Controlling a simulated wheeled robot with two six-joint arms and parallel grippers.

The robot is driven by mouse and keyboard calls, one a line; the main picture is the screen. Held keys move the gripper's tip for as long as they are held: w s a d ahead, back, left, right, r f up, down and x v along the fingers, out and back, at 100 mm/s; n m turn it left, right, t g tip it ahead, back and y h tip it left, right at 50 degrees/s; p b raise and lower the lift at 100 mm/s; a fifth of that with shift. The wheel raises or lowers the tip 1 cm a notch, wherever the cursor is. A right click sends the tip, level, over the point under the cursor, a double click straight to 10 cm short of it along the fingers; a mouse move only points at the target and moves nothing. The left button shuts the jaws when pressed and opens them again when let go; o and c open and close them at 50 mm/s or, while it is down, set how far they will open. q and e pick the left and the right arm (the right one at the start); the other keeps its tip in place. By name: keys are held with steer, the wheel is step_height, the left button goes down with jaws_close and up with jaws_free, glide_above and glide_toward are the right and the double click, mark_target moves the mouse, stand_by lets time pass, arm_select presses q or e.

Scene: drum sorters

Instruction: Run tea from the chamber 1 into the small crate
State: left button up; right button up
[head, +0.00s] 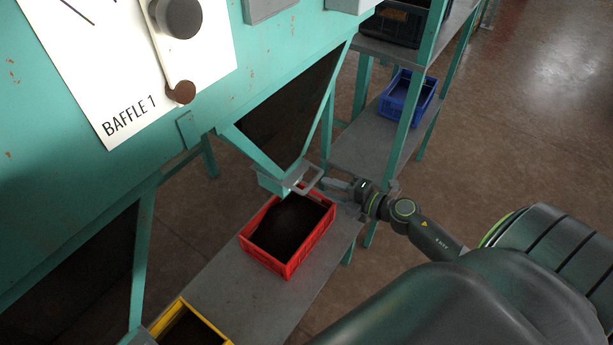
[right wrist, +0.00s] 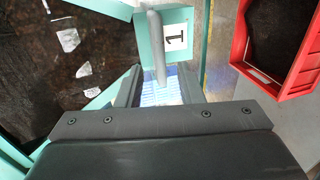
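The teal chamber outlet (head: 275,185) ends in a chute with a grey loop handle (head: 308,180). In the right wrist view the chute carries a label "1" (right wrist: 175,37), and the handle (right wrist: 155,45) runs toward the space between my fingers. My right gripper (head: 328,186) is beside the handle; its fingers (right wrist: 160,88) stand apart, and I see no grip on the bar. A red crate (head: 268,262) stands on the grey shelf just below the chute; its inside is dark, and I cannot tell whether that is tea. My left gripper is not in view.
A yellow crate (head: 165,318) stands at the near end of the shelf (head: 225,290). A blue crate (head: 407,112) is on a farther shelf, with a dark crate (head: 392,28) above it. The "BAFFLE 1" plate (head: 130,125) carries a knob. Open floor lies right.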

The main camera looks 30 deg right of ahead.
mark_target(314, 183)
steer(key=x, duration=0.8)
steer(key=shift+w, duration=0.2)
steer(key=shift+a, duration=0.1)
steer(key=shift+s+f, duration=0.1)
steer(key=shift+s, duration=0.05)
jaws_close()
